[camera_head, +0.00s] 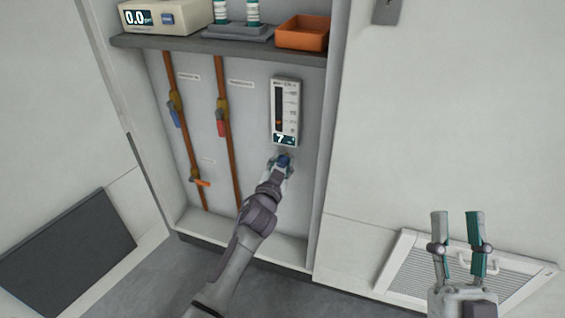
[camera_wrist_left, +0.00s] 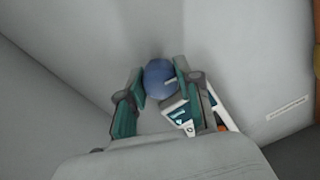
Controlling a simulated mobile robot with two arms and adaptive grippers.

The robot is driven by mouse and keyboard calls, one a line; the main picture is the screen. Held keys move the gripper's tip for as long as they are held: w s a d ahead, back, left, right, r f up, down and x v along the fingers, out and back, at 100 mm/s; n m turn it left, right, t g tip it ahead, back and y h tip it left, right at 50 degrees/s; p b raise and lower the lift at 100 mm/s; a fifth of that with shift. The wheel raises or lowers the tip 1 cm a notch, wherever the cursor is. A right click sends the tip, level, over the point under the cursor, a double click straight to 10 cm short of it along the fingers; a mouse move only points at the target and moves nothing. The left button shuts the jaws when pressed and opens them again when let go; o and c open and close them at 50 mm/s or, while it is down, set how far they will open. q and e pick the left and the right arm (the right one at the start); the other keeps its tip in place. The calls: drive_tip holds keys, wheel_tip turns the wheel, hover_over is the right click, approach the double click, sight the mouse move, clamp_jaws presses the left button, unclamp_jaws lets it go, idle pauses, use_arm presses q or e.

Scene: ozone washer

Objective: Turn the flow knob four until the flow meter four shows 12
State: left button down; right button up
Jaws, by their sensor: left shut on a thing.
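The flow meter (camera_head: 286,110) is a white upright panel with a dark scale on the cabinet's back wall. Its display (camera_head: 284,139) reads 7. The flow knob (camera_head: 284,160) is blue and sits just below the meter; it also shows in the left wrist view (camera_wrist_left: 160,77) as a round blue knob with a light mark. My left gripper (camera_head: 280,165) is shut on the knob, with one finger at each side of it in the left wrist view (camera_wrist_left: 158,85). My right gripper (camera_head: 457,220) is open and empty at the lower right, apart from the cabinet.
Two copper pipes (camera_head: 233,165) with blue and red valve handles run down left of the meter. A shelf (camera_head: 220,43) above holds a device reading 0.0, a rack with tubes and an orange tray (camera_head: 302,33). A vent grille (camera_head: 410,268) is behind my right gripper.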

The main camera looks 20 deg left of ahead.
use_arm(q)
drive_tip(key=shift+m, duration=0.3)
drive_tip(key=m, duration=0.3)
drive_tip(key=shift+f, duration=0.1)
drive_tip(key=shift+m, duration=2.2)
drive_tip(key=c, duration=0.8)
unclamp_jaws()
drive_tip(key=shift+o, duration=0.2)
drive_tip(key=shift+s, duration=0.1)
drive_tip(key=s, duration=1.2)
drive_tip(key=shift+f, duration=0.2)
